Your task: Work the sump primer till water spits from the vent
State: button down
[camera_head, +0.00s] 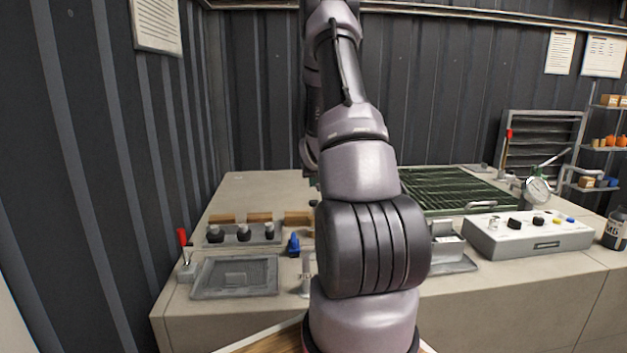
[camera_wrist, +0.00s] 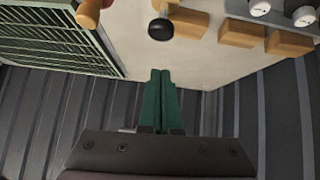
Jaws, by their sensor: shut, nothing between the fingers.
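My gripper (camera_wrist: 158,76) shows in the wrist view as two green fingers pressed together, with nothing between them. They point at the edge of the pale bench top (camera_wrist: 130,40). A black round knob (camera_wrist: 161,29) on a metal stem is just beyond the fingertips, apart from them. A tan handle (camera_wrist: 88,13) is at the upper left of that view, beside the green grating (camera_wrist: 50,42). In the head view my arm hides the gripper and the middle of the bench. I cannot tell which fitting is the sump primer or the vent.
In the head view, a gauge with a lever (camera_head: 538,190) stands at the right behind a grey control box (camera_head: 528,235). A red-handled lever (camera_head: 183,240), a shallow tray (camera_head: 235,277) and a blue bottle-like piece (camera_head: 293,244) are at left. Wooden blocks (camera_wrist: 184,23) line the bench.

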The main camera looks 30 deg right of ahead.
aim_at(313, 205)
jog(key=x, duration=0.4)
jog(key=shift+s, duration=0.15)
notch_tip(313, 205, down, 2)
jog(key=shift+s+f, duration=0.15)
jog(key=shift+f, duration=0.6)
jog(key=shift+f, duration=1.75)
jog(key=shift+s, duration=0.1)
